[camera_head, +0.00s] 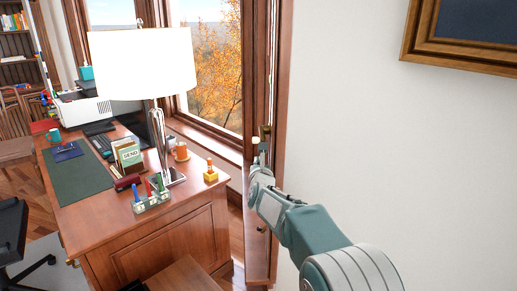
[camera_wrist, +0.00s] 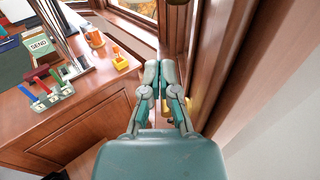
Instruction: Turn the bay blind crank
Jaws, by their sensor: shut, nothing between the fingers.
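A small brass fitting (camera_head: 265,131) with a pale knob (camera_head: 256,140) sits on the wooden window frame at the right of the bay; it looks like the blind crank. My gripper (camera_head: 260,166) is just below it in the head view, beside the frame. In the wrist view my gripper (camera_wrist: 160,72) has its fingertips together and holds nothing. A bit of gold-coloured metal (camera_wrist: 195,104) shows beside the right finger, partly hidden. I cannot tell whether my gripper touches the crank.
A wooden desk (camera_head: 190,222) stands left of my arm, carrying a white-shaded lamp (camera_head: 143,65), a pen holder (camera_head: 151,203) and an orange mug (camera_head: 181,152). A bare white wall (camera_head: 370,150) with a framed picture (camera_head: 465,60) is to the right.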

